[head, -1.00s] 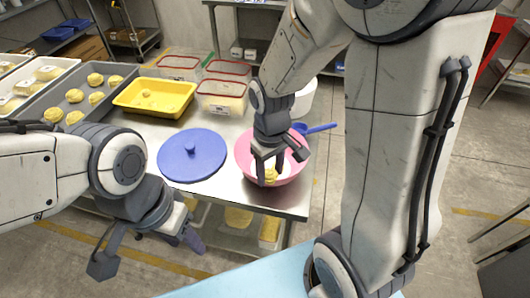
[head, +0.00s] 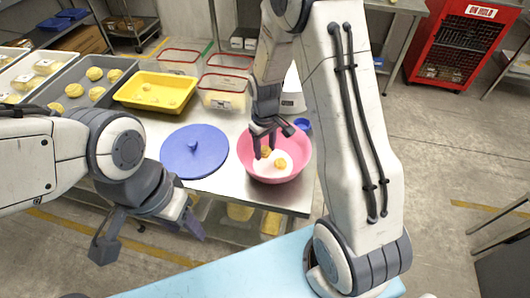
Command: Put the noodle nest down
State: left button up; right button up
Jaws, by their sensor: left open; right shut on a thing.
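My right gripper (head: 265,150) is shut on a yellow noodle nest (head: 265,153) and holds it over or inside the pink bowl (head: 302,158); the fingers partly hide it, and I cannot tell whether it touches the bowl's contents. A second noodle nest (head: 280,163) lies inside the bowl, on something white, just right of the held one. My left gripper (head: 150,240) is open and empty, off the table's front edge at the lower left.
A blue round lid (head: 194,151) lies left of the bowl. Behind stand a yellow tray (head: 155,94), red-lidded clear tubs (head: 222,92) and a white device (head: 292,98). A grey tray (head: 75,104) with several nests is at left. A light-blue surface (head: 250,268) is in front.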

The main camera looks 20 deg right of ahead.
aim_at(265, 156)
notch_tip(265, 156, down, 3)
jog(key=shift+r, duration=0.15)
jog(key=shift+f, duration=0.65)
jog(key=o, duration=1.3)
jog(key=shift+r, duration=0.15)
